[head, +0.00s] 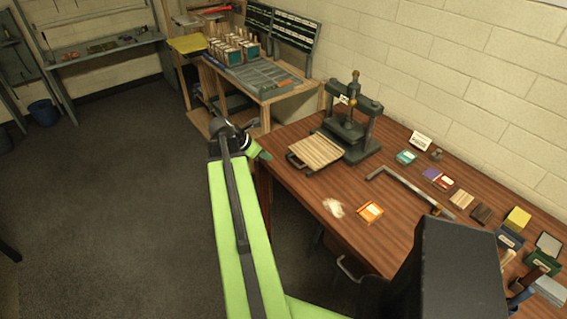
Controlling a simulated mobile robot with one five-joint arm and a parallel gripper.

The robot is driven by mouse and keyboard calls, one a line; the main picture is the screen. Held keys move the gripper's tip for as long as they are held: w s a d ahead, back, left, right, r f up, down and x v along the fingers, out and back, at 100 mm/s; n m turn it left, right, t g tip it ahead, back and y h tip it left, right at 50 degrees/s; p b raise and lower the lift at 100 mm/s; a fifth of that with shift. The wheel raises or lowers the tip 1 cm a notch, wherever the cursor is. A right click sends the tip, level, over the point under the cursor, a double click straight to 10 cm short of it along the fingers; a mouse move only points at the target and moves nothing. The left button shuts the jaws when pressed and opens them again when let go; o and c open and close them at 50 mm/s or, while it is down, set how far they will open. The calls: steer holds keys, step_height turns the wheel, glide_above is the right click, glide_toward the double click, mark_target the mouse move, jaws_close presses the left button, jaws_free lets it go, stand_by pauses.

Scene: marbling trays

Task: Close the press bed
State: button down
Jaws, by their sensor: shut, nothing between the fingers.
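The press (367,133) is a dark frame with a central screw, standing on the wooden table against the wall. Its press bed (316,150) is a light striped wooden board, slid out from under the frame toward the left. A dark handle (293,161) shows at the bed's outer left end. My gripper (258,150) is at the end of my green arm, left of the bed's handle and apart from it, near the table's left end. It is shut and empty. The finger details are small and partly hidden by the arm.
On the table lie an orange card (370,211), a white fluffy patch (333,207), a long angled metal bar (411,191) and several small boxes at right. A workbench (287,92) with trays stands behind. Open floor (120,190) lies to the left.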

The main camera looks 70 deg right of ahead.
steer(key=b+x, duration=0.2)
steer(key=x, duration=0.2)
steer(key=d+b+x, duration=0.1)
steer(key=b+x, duration=0.2)
steer(key=x, duration=0.1)
steer(key=r+b+x, duration=0.1)
steer(key=b+x, duration=0.2)
steer(key=x, duration=0.1)
steer(key=shift+s+d+f, duration=0.15)
steer(key=shift+s+d, duration=0.15)
steer(key=shift+s, duration=0.05)
steer(key=shift+s+d, duration=0.2)
steer(key=shift+d, duration=0.05)
